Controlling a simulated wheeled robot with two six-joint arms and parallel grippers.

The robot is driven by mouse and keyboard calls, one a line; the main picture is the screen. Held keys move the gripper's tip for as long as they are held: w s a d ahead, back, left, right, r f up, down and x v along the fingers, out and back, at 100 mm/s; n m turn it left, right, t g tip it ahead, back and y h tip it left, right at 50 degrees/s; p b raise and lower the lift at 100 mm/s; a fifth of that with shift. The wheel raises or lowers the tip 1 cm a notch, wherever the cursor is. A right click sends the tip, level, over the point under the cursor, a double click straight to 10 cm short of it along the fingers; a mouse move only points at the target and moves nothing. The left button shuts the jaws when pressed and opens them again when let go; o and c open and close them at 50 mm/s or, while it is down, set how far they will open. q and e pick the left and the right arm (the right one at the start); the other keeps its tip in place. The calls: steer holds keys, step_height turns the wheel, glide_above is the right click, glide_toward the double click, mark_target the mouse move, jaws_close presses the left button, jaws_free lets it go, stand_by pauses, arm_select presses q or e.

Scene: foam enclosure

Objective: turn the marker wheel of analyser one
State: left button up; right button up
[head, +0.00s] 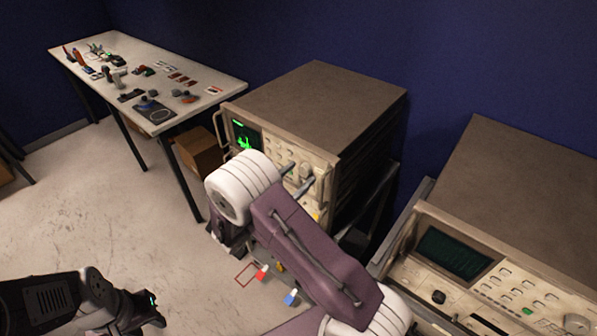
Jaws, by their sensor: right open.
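An analyser (315,105) with a green trace on its screen (244,138) stands in the middle. A second analyser (530,190) with a darker screen stands at the right. No readable label shows which is analyser one. A round knob (306,171), possibly the marker wheel, is on the middle analyser's front panel. My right gripper (303,172) is open, its two grey fingers at either side of this knob; contact cannot be told. My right arm hides the lower panel and the gripper's body. My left gripper (153,308) is low at the left, far from both analysers; its jaw opening is unclear.
A white table (225,88) with many small tools stands at the back left, with a cardboard box (199,150) beneath. Small red and blue pieces (291,297) show below my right arm. The floor (90,205) at left is clear.

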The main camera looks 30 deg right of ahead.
steer(key=shift+d, duration=0.25)
steer(key=shift+w+a, duration=0.15)
steer(key=shift+w, duration=0.05)
steer(key=shift+c, duration=0.9)
jaws_close()
